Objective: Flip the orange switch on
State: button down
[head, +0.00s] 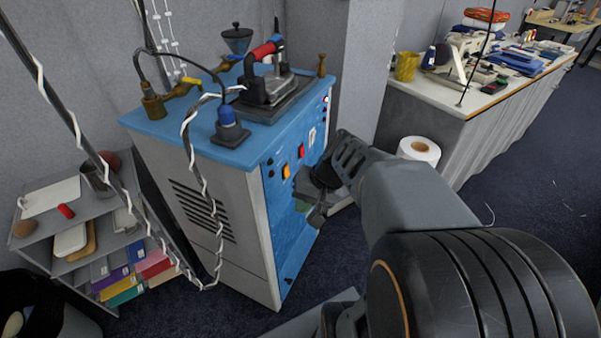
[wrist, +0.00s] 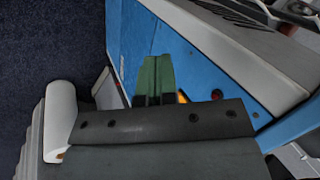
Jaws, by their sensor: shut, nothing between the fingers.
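The orange switch (head: 286,171) is on the blue front panel of the steam-iron cabinet (head: 280,225), near its left edge. Whether it is on or off is too small to tell. My gripper (head: 306,196) is in front of the panel, just right of and below the switch, partly hidden by its own wrist. In the wrist view its green fingers (wrist: 155,75) are together and empty, with the blue panel behind them. A sliver of orange (wrist: 183,97) shows beside the finger bases, mostly hidden by the gripper body. Contact with the panel cannot be told.
A red switch (head: 301,151) sits right of the orange one, with a black knob (head: 271,174) to its left. An iron (head: 268,85) stands on top of the cabinet. A white roll (head: 419,150) stands by the long table (head: 425,97). A shelf (head: 75,225) is at left.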

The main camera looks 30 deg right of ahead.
jog(key=shift+s+a+f+n+h, duration=0.15)
jog(key=shift+s+a+n+h, duration=0.7)
jog(key=shift+a+n+h, duration=0.4)
jog(key=shift+s+a+f+n+h, duration=0.15)
jog(key=shift+s+a+n+h, duration=0.85)
jog(key=shift+n, duration=0.35)
jog(key=shift+w+d, duration=0.15)
